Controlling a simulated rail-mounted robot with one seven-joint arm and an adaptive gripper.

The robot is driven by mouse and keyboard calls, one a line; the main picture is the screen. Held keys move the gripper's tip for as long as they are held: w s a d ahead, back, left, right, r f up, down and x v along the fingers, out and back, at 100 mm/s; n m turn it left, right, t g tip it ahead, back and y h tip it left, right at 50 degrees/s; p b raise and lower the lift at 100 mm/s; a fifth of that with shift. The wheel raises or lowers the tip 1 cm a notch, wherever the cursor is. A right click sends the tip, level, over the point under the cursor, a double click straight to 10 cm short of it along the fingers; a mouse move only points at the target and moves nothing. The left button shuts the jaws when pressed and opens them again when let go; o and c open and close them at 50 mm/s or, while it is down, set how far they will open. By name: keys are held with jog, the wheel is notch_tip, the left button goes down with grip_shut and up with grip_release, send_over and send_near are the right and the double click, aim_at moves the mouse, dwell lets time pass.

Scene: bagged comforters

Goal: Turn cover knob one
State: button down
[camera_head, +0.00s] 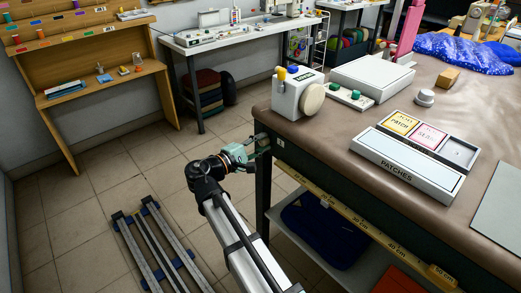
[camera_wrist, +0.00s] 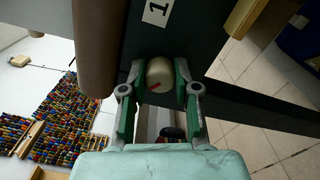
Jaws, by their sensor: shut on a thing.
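Cover knob one (camera_wrist: 160,72) is a cream, rounded knob with a red mark on its face. It sits on the dark panel under a white label with the number 1 (camera_wrist: 157,12). My green gripper (camera_wrist: 159,82) is shut on the knob, with one finger on each side of it. In the head view my gripper (camera_head: 250,150) reaches the near left corner of the table, just below the top. The knob itself is largely hidden there by the fingers.
The brown-covered table (camera_head: 335,125) carries a white device with a round disc (camera_head: 300,93) and a patches tray (camera_head: 405,165). A yellow ruler strip (camera_head: 350,225) runs along the table's side. Metal rails (camera_head: 150,250) lie on the floor at left.

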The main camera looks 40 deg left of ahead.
jog(key=m+b, duration=0.5)
jog(key=m, duration=0.1)
jog(key=shift+f+b, duration=0.3)
jog(key=shift+b, duration=0.1)
jog(key=m+b, duration=0.4)
jog(key=shift+m, duration=0.3)
jog(key=shift+r+m+b, duration=0.15)
jog(key=shift+m+b, duration=0.65)
jog(key=shift+m, duration=0.2)
jog(key=c, duration=0.8)
grip_release()
jog(key=shift+w, duration=0.1)
jog(key=shift+c, duration=0.2)
